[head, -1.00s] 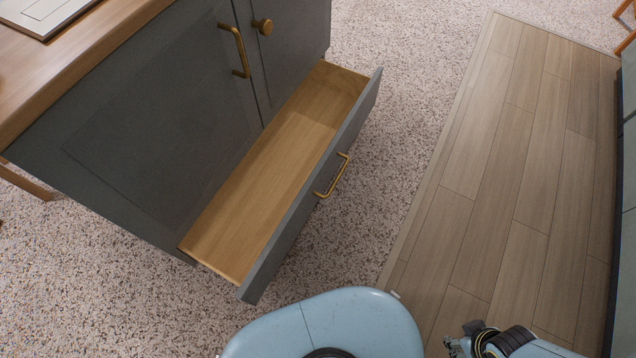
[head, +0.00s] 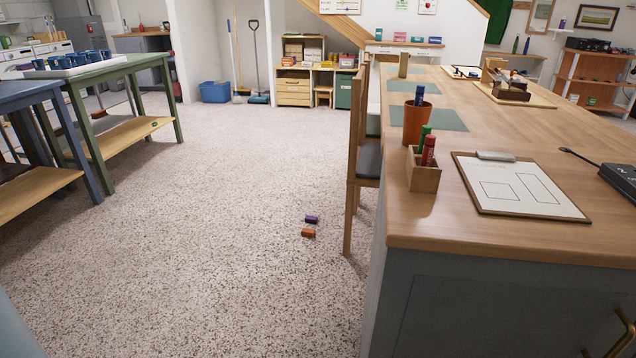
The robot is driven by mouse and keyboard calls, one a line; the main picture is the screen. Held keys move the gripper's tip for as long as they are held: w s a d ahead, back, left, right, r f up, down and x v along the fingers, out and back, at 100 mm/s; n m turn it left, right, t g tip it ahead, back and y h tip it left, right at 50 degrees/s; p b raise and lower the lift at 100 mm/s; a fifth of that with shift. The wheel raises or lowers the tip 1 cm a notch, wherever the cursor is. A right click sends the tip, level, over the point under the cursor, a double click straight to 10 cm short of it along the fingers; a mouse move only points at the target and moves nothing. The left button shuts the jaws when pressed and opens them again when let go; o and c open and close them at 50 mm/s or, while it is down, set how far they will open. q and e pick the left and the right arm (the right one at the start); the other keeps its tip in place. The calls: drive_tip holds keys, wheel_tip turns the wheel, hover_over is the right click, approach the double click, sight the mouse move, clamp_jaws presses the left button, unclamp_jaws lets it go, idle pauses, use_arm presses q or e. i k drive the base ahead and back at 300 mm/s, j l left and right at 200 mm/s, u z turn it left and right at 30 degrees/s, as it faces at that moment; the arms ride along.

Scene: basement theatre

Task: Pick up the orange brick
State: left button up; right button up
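A small orange brick (head: 308,232) lies on the speckled floor, left of the wooden chair by the counter. A purple brick (head: 312,219) lies just behind it, close to it. Neither of my grippers shows in the head view now. A pale blue part of my own body shows at the lower left edge.
A grey cabinet with a wooden top (head: 560,232) fills the right side, with a clipboard (head: 522,187) and pen holders on it. A wooden chair (head: 352,190) stands at its left. Green (head: 118,66) and blue (head: 48,92) tables stand left. The floor (head: 200,220) between is open.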

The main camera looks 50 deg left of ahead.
sight(305, 232)
drive_tip(key=u, duration=1.6)
